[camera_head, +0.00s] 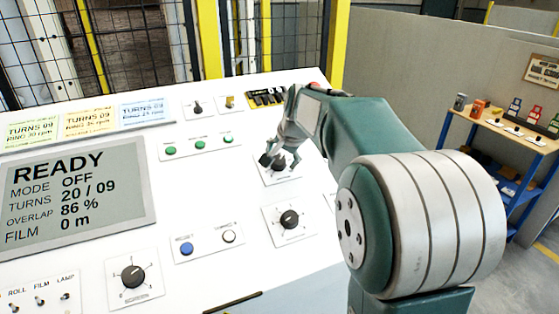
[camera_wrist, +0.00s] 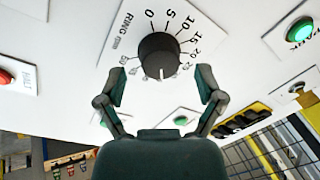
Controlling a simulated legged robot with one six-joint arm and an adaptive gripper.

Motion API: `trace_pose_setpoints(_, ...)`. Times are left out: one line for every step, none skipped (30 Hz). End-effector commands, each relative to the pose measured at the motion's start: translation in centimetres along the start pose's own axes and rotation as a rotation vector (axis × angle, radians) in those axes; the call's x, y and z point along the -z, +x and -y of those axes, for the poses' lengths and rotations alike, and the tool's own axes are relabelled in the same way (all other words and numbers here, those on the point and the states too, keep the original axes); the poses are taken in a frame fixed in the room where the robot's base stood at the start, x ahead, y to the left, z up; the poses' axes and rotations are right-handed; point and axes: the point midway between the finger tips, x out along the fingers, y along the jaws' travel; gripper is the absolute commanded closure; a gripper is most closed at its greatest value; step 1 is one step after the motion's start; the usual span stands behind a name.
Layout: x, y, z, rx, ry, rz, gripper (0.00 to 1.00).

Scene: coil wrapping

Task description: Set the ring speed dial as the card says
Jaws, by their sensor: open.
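The ring speed dial (camera_wrist: 158,52) is a black knob on a white plate marked RING rpm, with a scale from 0 upward. A pale mark on the knob faces down in the wrist view, away from the 0. My gripper (camera_wrist: 161,74) is open, with one finger on each side of the knob and visible gaps. In the head view my gripper (camera_head: 281,160) partly hides the dial's plate (camera_head: 281,179). Three cards stand along the panel's back: pale green (camera_head: 31,130), yellow (camera_head: 89,120) and blue (camera_head: 145,112). Each mentions TURNS and RING; the rpm figures are too small to read surely.
The display (camera_head: 75,190) reads READY, MODE OFF, TURNS 20 / 09, OVERLAP 86 %, FILM 0 m. Other dials (camera_head: 289,219) (camera_head: 133,277), green buttons (camera_head: 199,144), a blue button (camera_head: 187,249) and toggle switches (camera_head: 40,300) sit around. A mesh fence (camera_head: 130,60) stands behind.

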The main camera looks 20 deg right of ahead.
Motion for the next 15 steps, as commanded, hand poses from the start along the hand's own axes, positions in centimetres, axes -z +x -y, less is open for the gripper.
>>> trace_pose_setpoints(0.1, -1.1, 0.1, 0.003, 0.0, -0.005, 0.13)
trace_pose_setpoints(0.1, -1.8, 0.0, 0.003, 0.0, -0.005, 0.13)
trace_pose_setpoints(0.1, -2.7, 0.1, 0.004, 0.001, -0.006, 0.13)
trace_pose_setpoints(0.1, -3.3, 0.1, 0.003, 0.001, -0.005, 0.13)
trace_pose_setpoints(0.1, -3.9, 0.1, 0.003, 0.001, -0.005, 0.13)
trace_pose_setpoints(0.0, -4.8, 0.1, 0.002, 0.001, -0.004, 0.13)
trace_pose_setpoints(0.1, -5.4, 0.1, 0.002, 0.001, -0.004, 0.13)
trace_pose_setpoints(0.0, -6.0, 0.1, 0.002, 0.001, -0.003, 0.13)
trace_pose_setpoints(0.0, -6.8, 0.1, 0.002, 0.0, -0.003, 0.13)
trace_pose_setpoints(0.0, -7.3, 0.1, 0.001, 0.0, -0.002, 0.13)
trace_pose_setpoints(0.0, -7.8, 0.1, 0.0, 0.0, -0.001, 0.13)
trace_pose_setpoints(0.0, -8.3, 0.1, 0.0, 0.001, -0.001, 0.13)
trace_pose_setpoints(0.0, -8.7, 0.1, 0.0, 0.0, 0.0, 0.13)
trace_pose_setpoints(0.0, -9.1, 0.1, 0.0, 0.0, -0.001, 0.13)
trace_pose_setpoints(0.0, -9.4, 0.1, -0.001, 0.0, 0.0, 0.13)
